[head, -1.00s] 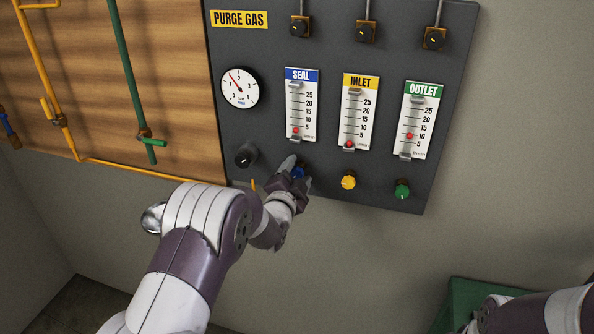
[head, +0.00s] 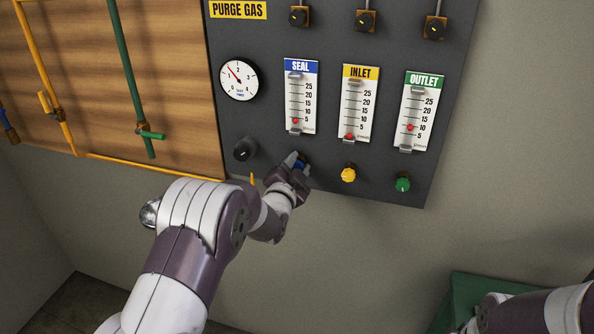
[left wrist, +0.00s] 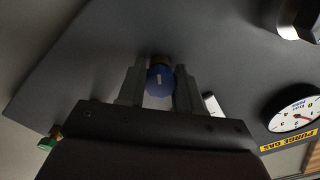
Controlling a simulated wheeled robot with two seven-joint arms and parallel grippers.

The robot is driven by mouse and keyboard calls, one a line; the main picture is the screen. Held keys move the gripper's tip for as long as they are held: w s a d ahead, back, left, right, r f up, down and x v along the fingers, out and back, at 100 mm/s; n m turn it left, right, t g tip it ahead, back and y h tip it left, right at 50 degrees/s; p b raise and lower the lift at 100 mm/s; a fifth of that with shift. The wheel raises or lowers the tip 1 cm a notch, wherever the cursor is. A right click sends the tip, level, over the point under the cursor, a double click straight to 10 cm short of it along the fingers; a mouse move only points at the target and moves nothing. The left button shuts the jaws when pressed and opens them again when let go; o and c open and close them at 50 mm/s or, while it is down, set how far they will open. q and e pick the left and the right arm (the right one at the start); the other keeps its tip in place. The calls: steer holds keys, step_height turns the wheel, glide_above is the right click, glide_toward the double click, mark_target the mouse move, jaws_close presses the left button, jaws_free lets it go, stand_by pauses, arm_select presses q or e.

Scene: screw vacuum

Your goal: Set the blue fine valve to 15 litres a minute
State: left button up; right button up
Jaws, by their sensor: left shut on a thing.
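The blue fine valve knob (head: 300,164) is low on the dark panel, below the SEAL flowmeter (head: 300,98). My left gripper (head: 297,163) is shut on the knob, with a finger on either side. The left wrist view shows the blue knob (left wrist: 160,80), with a white mark on its face, between the two fingers. The red float (head: 295,121) of the SEAL meter sits about at the 5 mark, perhaps slightly below. Only part of my right arm shows at the bottom right, and I cannot see its gripper.
The yellow knob (head: 348,175) and green knob (head: 403,184) are to the right, under the INLET and OUTLET meters. A black knob (head: 244,150) is to the left, under the round gauge (head: 239,80). A green box (head: 470,292) stands low at the right.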

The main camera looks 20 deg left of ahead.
arm_select(q)
steer(key=n+b, duration=0.5)
steer(key=shift+f, duration=0.3)
steer(key=shift+r+n+b, duration=0.15)
steer(key=shift+n+b, duration=1.35)
steer(key=shift+n, duration=0.9)
steer(key=o, duration=1)
steer(key=shift+r, duration=0.1)
steer(key=shift+s, duration=0.1)
steer(key=s, duration=0.4)
steer(key=s+b, duration=0.1)
steer(key=s, duration=0.3)
steer(key=s+b, duration=0.1)
steer(key=s, duration=0.3)
steer(key=shift+s+a, duration=0.25)
